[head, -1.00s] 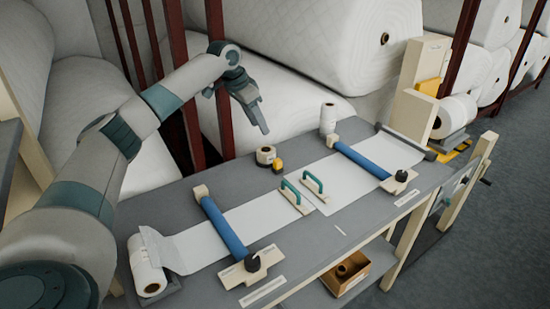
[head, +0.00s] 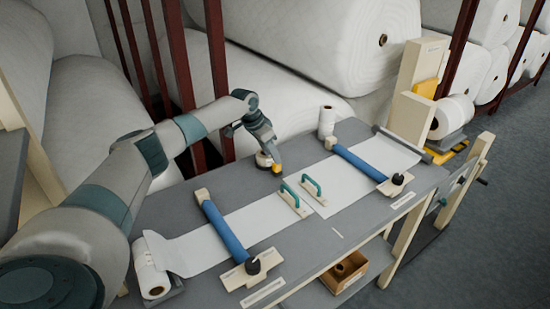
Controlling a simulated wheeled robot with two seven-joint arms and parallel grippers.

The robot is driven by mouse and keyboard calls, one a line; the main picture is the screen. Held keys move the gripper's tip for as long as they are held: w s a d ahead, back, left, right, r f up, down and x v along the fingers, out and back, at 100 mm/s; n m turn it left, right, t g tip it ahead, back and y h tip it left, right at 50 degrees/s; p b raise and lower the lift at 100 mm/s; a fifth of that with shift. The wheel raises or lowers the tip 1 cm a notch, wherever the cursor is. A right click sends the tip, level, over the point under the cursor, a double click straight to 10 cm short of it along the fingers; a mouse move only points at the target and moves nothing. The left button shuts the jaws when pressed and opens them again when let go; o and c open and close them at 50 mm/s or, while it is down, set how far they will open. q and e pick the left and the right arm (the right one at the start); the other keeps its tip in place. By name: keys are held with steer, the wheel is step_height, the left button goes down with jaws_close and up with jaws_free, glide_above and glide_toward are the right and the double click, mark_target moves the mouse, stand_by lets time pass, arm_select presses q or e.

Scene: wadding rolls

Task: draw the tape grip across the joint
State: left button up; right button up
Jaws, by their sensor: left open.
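The tape grip, a small yellow piece (head: 277,168) beside a tape roll (head: 262,160), sits at the back of the grey table. My left gripper (head: 272,160) is over them with its fingers pointing down and hides part of both. It is open; whether its fingers touch the yellow piece I cannot tell. The joint lies between two white strips, the left strip (head: 190,250) and the right strip (head: 345,187), near two pads with green handles (head: 290,193) (head: 312,183). My right gripper is not in view.
Blue bars (head: 225,230) (head: 358,162) cross the strips, with black knobs at their front ends. An open box (head: 343,270) is on the shelf below.

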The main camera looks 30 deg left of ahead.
mark_target(277, 169)
arm_select(q)
steer(key=shift+p+x, duration=0.4)
steer(key=shift+x, duration=1.85)
jaws_close()
